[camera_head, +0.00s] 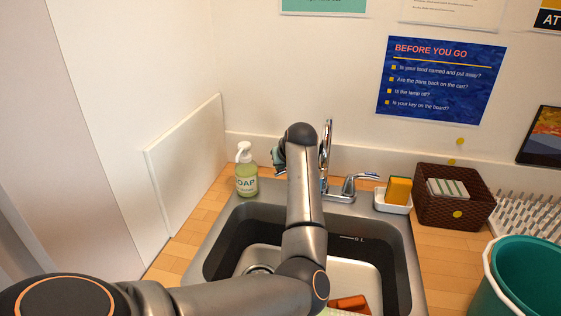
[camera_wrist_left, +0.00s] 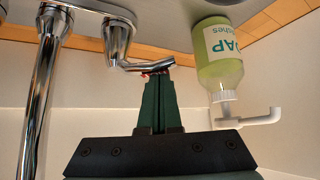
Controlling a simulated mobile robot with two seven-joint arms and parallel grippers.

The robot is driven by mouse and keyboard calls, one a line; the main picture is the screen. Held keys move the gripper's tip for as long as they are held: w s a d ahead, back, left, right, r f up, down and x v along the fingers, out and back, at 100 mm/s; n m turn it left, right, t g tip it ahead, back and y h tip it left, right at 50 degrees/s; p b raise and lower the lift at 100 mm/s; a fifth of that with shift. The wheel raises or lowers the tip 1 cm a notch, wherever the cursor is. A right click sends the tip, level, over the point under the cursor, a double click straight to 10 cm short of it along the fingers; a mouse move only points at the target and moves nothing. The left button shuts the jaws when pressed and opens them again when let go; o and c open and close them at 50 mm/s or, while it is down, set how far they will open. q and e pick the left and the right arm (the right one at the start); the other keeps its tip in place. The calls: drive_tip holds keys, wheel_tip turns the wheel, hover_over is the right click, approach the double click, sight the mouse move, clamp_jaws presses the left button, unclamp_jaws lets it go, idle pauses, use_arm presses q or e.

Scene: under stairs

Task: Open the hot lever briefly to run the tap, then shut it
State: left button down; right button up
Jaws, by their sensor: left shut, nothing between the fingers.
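The chrome tap stands behind the sink, its tall spout (camera_head: 326,150) partly hidden by my left arm. The cold lever (camera_head: 363,176), with a blue mark, points right. The hot lever is hidden behind my arm in the head view. In the left wrist view, which is upside down, the hot lever (camera_wrist_left: 146,67) shows a red mark beside the tips of my left gripper (camera_wrist_left: 159,78). The gripper is shut and empty; I cannot tell whether it touches the lever. The spout (camera_wrist_left: 40,100) is at the left there. I see no water stream. My right gripper is out of view.
A soap bottle (camera_head: 246,172) stands left of the tap, close to the gripper in the wrist view (camera_wrist_left: 218,60). A sponge (camera_head: 398,189) on a white dish, a brown basket (camera_head: 432,208), a dish rack (camera_head: 530,215) and a teal bucket (camera_head: 525,280) are at the right.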

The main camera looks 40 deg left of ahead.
use_arm(q)
wheel_tip(320, 180, up, 3)
drive_tip(key=shift+f, duration=0.15)
drive_tip(key=s+d+r+b, duration=0.1)
drive_tip(key=s+d+r, duration=0.8)
drive_tip(key=s+r, duration=0.1)
drive_tip(key=shift+s, duration=0.4)
